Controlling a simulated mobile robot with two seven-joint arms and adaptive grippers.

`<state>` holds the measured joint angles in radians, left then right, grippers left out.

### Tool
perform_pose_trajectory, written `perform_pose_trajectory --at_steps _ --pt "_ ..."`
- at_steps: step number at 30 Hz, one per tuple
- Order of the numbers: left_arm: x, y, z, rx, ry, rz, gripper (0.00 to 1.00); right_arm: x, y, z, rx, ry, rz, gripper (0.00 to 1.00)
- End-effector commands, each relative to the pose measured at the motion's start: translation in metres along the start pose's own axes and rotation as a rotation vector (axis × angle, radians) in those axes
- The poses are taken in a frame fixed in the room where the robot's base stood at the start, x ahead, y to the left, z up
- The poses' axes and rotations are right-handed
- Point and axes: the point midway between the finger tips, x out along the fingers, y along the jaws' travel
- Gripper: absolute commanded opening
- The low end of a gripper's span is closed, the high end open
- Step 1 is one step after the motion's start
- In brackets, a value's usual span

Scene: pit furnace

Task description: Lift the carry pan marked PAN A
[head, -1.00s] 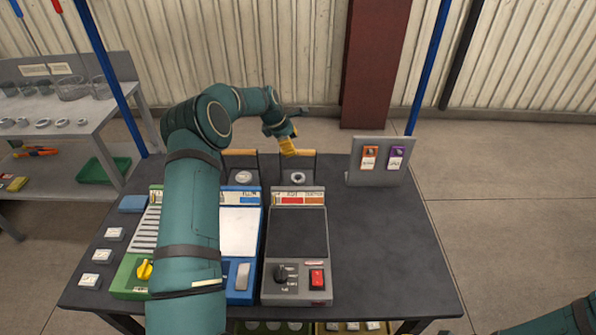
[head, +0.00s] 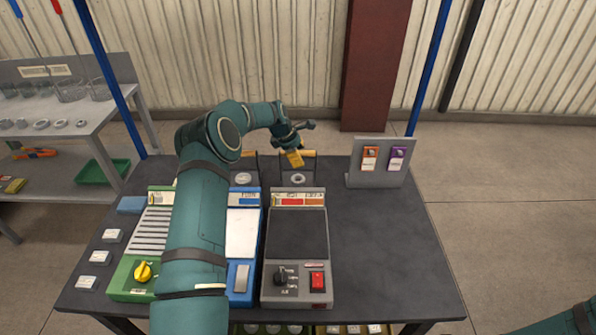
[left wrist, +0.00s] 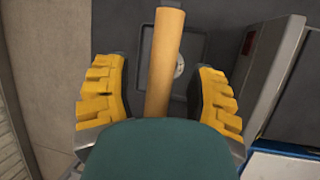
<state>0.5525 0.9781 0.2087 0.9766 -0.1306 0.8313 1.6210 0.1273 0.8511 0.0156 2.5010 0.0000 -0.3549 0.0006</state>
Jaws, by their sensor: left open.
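Two dark carry pans with wooden bar handles stand at the back of the table, a left pan (head: 243,180) and a right pan (head: 297,180). Each holds a pale round piece. I cannot read a PAN A mark on either. My left gripper (head: 294,158) is open at the right pan's handle (head: 308,153). In the left wrist view the yellow fingers (left wrist: 157,95) stand on both sides of the wooden handle (left wrist: 163,65), with gaps on each side. The pan's tray (left wrist: 198,50) lies beyond it. My right gripper is out of view.
A grey device (head: 297,235) with a red switch, a blue one (head: 243,230) and a green one (head: 128,275) stand in front of the pans. A grey card stand (head: 378,180) is to the right. The table's right side (head: 385,250) is clear.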

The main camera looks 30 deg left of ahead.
Motion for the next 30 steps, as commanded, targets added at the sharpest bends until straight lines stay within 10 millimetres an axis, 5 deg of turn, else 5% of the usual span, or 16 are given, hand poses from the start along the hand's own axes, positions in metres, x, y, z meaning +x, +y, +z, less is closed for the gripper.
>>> perform_pose_trajectory --at_steps 17,22,30 --pt "0.0036 -0.0008 -0.0013 0.000 0.000 0.000 0.56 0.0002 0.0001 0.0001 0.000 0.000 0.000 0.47" --pt "0.0036 -0.0008 -0.0013 0.000 0.000 0.000 0.00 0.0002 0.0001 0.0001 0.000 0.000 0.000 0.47" --pt "0.0027 -0.0001 -0.0008 0.000 -0.001 0.002 0.00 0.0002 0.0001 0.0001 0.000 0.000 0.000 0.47"
